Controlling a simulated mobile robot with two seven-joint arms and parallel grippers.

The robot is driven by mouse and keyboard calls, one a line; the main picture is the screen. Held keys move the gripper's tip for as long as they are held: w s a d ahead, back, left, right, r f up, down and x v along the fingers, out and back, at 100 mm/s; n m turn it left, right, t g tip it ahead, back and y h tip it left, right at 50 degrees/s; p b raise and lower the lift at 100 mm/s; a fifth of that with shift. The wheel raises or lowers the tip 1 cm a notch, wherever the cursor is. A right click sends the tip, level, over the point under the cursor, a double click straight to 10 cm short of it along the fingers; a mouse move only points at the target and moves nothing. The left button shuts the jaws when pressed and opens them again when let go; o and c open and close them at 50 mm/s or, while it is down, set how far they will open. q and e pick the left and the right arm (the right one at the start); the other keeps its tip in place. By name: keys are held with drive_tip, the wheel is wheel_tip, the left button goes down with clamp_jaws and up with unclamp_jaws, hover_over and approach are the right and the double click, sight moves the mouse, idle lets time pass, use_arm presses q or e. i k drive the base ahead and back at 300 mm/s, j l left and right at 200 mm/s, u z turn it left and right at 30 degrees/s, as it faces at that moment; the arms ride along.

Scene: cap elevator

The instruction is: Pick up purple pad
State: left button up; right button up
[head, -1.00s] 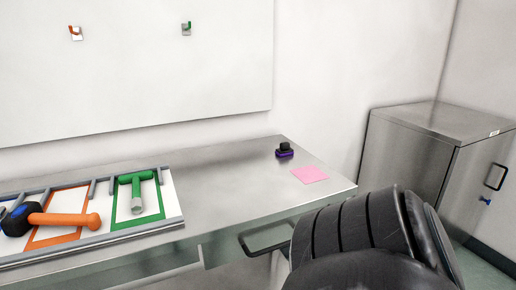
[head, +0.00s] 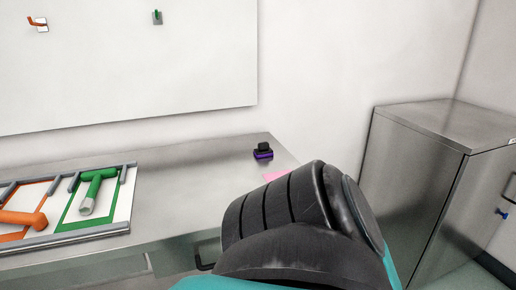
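The purple pad (head: 263,153) is a small block with a dark knob on top and a purple band near its base. It sits upright on the steel table (head: 190,182), near the back right. A large dark arm part of mine, with a teal section, fills the lower middle of the head view, in front of the pad and apart from it in the picture. Neither gripper's fingers show.
A pink sheet (head: 273,176) lies in front of the pad, partly hidden by my arm. A tray at left holds a green hammer (head: 96,188) and an orange one (head: 22,218). A steel cabinet (head: 415,180) stands at right. The table between tray and pad is clear.

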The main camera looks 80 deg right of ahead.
sight(263, 150)
drive_tip(key=k+l+u, duration=0.35)
drive_tip(key=k+l, duration=0.5)
drive_tip(key=k, duration=0.15)
drive_tip(key=k+l+u, duration=0.1)
drive_tip(key=k+l, duration=0.15)
drive_tip(key=k, duration=0.15)
